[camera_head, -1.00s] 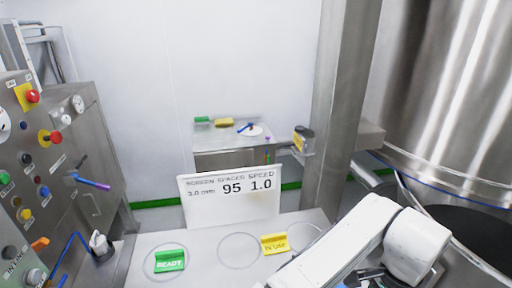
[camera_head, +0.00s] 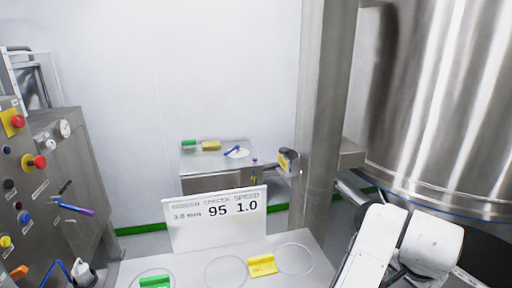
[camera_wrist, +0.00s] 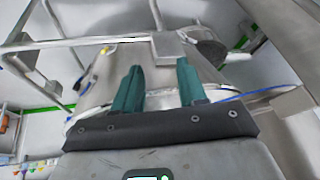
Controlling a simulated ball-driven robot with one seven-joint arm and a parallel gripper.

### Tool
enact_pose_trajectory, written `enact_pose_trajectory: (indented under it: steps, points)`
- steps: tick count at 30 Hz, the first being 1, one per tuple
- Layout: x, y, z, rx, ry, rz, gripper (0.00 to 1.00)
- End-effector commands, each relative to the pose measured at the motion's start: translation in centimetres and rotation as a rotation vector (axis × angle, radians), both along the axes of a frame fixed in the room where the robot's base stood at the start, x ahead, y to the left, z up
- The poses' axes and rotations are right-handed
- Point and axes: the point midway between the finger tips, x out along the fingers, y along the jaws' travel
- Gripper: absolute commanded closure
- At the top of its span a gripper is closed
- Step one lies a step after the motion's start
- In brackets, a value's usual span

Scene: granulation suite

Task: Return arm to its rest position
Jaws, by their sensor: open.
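My arm shows as white links (camera_head: 400,245) at the lower right of the head view, beside the steel table. Its gripper end is not visible in that view. In the wrist view my gripper (camera_wrist: 160,75) shows two teal fingers standing well apart. Nothing is between the fingers. Behind them are a steel vessel and metal rails, apart from the fingers.
The near table (camera_head: 215,250) bears a sign (camera_head: 215,218), a green tag (camera_head: 156,282) and a yellow tag (camera_head: 262,265). A control panel (camera_head: 40,190) stands left. A post (camera_head: 325,110) and large steel vessel (camera_head: 440,110) stand right. A small back table (camera_head: 205,165) holds several small items.

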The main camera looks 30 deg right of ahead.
Motion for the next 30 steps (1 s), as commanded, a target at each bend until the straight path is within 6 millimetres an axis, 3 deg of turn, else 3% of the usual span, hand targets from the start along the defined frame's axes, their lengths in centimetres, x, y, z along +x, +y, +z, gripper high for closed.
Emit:
enact_pose_trajectory:
  steps: [1,5,11,17,24,30]
  points:
    - [0.0,-1.0,0.5,-0.061,0.018,0.057,0.59]
    - [1.1,-2.0,1.3,-0.181,0.06,0.237,0.59]
    - [2.3,-0.5,-0.8,-0.272,0.164,0.551,0.59]
    - [1.5,4.3,-6.6,-0.234,0.281,0.89,0.59]
    - [-4.1,13.6,-15.4,-0.029,0.375,1.266,0.59]
    - [-8.3,19.5,-19.0,0.121,0.382,1.432,0.59]
